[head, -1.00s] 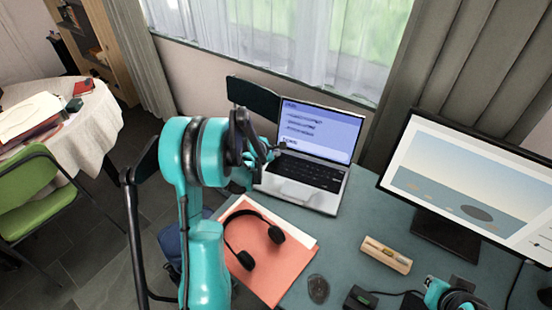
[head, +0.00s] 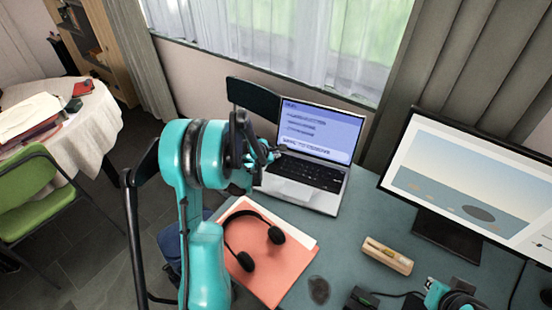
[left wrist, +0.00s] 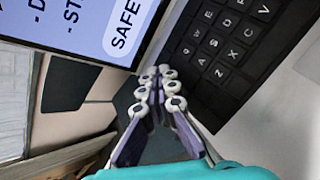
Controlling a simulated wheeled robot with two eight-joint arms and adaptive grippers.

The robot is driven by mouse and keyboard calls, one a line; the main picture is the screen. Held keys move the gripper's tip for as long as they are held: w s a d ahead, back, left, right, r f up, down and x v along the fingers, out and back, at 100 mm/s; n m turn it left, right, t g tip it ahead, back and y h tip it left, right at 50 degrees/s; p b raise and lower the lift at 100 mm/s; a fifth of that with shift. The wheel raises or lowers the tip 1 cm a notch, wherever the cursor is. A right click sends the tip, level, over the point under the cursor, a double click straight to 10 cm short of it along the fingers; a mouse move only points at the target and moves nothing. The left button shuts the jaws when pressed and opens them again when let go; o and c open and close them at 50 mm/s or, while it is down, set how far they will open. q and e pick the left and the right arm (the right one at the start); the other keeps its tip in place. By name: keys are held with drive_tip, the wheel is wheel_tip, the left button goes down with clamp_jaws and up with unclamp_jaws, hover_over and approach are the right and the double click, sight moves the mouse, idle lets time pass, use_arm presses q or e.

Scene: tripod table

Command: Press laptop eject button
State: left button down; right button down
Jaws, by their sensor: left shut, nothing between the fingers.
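The open laptop (head: 308,172) stands on the blue-grey desk, its lit screen (head: 320,133) showing lines of text. In the left wrist view its black keyboard (left wrist: 225,60) and part of the screen (left wrist: 100,25) are close, with a bar reading "SAFE". My left gripper (head: 272,153) is at the laptop's left side, near the hinge end of the keyboard. Its fingers (left wrist: 158,77) are shut and empty. I cannot tell whether they touch the laptop. The eject button cannot be made out. My right gripper is not in view; only part of my right arm shows at the lower right.
A black headset (head: 240,258) lies on a salmon folder (head: 285,280) in front of the laptop. A monitor (head: 470,195) stands at the right, with a small wooden block (head: 388,254) before it. A dark panel (head: 252,98) rises behind the laptop's left side. Bare desk lies between laptop and monitor.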

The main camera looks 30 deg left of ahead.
use_arm(q)
drive_tip(key=shift+r, duration=0.15)
drive_tip(key=shift+r+p, duration=0.45)
drive_tip(key=shift+r, duration=0.1)
wheel_tip(320, 180, up, 5)
drive_tip(key=p, duration=0.3)
idle(0.4)
idle(0.7)
